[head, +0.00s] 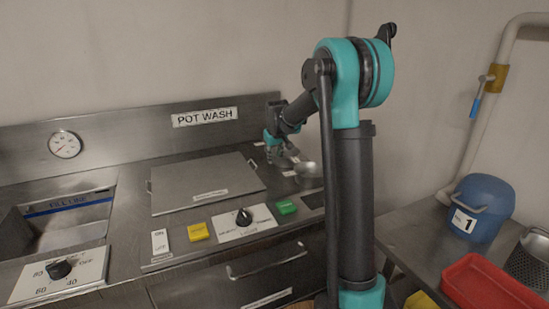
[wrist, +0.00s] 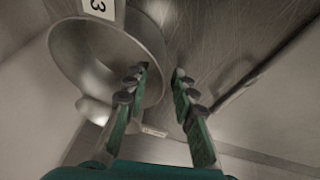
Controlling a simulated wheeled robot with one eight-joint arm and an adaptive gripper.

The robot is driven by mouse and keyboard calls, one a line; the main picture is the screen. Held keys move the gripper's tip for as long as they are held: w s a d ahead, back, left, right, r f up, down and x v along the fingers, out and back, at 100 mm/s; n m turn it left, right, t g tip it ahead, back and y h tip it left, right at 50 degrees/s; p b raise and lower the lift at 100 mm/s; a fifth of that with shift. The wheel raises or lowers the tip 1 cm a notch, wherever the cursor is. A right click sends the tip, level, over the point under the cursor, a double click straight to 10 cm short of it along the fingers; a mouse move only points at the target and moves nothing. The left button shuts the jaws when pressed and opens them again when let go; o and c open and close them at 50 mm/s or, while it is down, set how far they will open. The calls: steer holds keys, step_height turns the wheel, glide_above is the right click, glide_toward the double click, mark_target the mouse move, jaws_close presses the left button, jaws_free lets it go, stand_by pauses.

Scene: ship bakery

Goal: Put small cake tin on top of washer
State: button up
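The small cake tin (head: 309,174) is a round, shiny metal tin at the right end of the steel counter, beside the washer. In the wrist view the tin (wrist: 105,55) shows its hollow inside and a white label with a 3. My gripper (head: 285,160) is low at the tin's left side in the head view. In the wrist view my gripper (wrist: 161,72) is open, with the left finger over the tin's opening and the right finger outside its wall. I cannot tell whether either finger touches it. The washer's flat steel lid (head: 205,182) is bare.
A POT WASH sign (head: 205,117) is on the backsplash. A sink basin (head: 68,222) lies at the left. Yellow (head: 198,231) and green (head: 286,207) blocks flank the dial panel. A blue pot (head: 482,207) and red tray (head: 490,284) stand on the right table.

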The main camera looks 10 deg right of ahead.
steer(key=v, duration=1.2)
